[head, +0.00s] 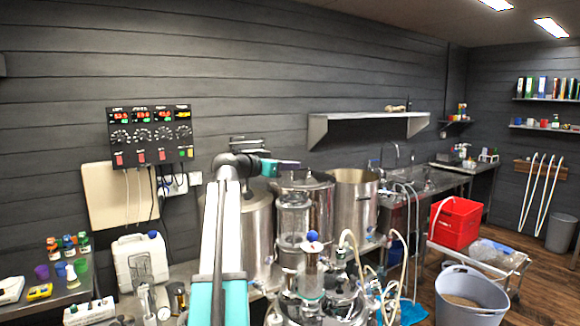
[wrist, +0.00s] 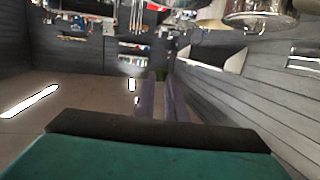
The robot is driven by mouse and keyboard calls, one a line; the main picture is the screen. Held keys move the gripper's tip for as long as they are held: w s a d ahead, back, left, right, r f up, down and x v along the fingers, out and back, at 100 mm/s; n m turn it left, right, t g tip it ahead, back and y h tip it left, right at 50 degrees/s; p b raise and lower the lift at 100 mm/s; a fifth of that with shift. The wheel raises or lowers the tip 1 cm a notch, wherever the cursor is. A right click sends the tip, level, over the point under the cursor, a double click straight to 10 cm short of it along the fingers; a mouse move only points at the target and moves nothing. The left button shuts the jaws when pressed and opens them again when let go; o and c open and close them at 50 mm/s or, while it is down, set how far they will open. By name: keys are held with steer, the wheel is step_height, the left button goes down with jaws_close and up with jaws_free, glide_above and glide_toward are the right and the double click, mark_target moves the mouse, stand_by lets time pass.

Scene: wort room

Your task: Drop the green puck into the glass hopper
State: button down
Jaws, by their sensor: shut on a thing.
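My gripper (head: 293,163) is at the end of my raised arm, pointing right, above the steel pots. In the wrist view its two purple fingers (wrist: 161,90) are close together, shut on the green puck (wrist: 160,75), which shows as a small dark green patch at the tips. In the head view the puck is too small to make out. A clear glass cylinder (head: 293,220), which looks like the glass hopper, stands upright in front of the pots. My gripper is above its rim and apart from it.
Steel pots (head: 355,205) stand behind and beside the glass. Glassware with a blue ball (head: 312,236) and hoses crowd the front. A wall shelf (head: 366,119) and control panel (head: 151,135) are behind. A red crate (head: 455,222) and grey bin (head: 470,296) are at right.

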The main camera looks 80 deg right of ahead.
steer(key=shift+f, duration=0.2)
step_height(320, 180, down, 8)
steer(key=b, duration=0.1)
steer(key=shift+f, duration=0.25)
stand_by(0.8)
stand_by(0.5)
steer(key=shift+w+a+b, duration=0.15)
steer(key=shift+a+b, duration=0.05)
steer(key=shift+b, duration=0.45)
steer(key=c, duration=1.7)
jaws_free()
